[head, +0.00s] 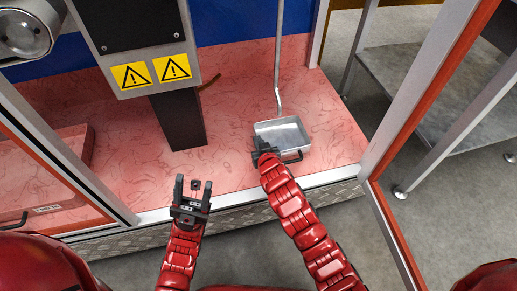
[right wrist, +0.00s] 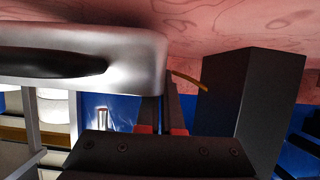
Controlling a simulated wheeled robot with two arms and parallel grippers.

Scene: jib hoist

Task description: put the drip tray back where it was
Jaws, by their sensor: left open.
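The drip tray (head: 283,133) is a shallow grey metal pan with a dark handle at its front. In the head view it is at the red floor of the enclosure, below a thin hanging rod. My right gripper (head: 265,156) is at the tray's front left corner. In the right wrist view its fingers (right wrist: 166,117) are close together at the end of the tray's wall (right wrist: 145,55), which hides part of one finger; they look shut on it. Whether the tray touches the floor is unclear. My left gripper (head: 193,192) is open and empty, before the enclosure's front edge.
A dark post (head: 178,120) under a grey box with warning labels (head: 150,73) stands left of the tray. A metal sill (head: 235,197) and a frame post (head: 415,90) bound the opening. A grey table (head: 425,85) stands outside at right. Red floor around the tray is mostly free.

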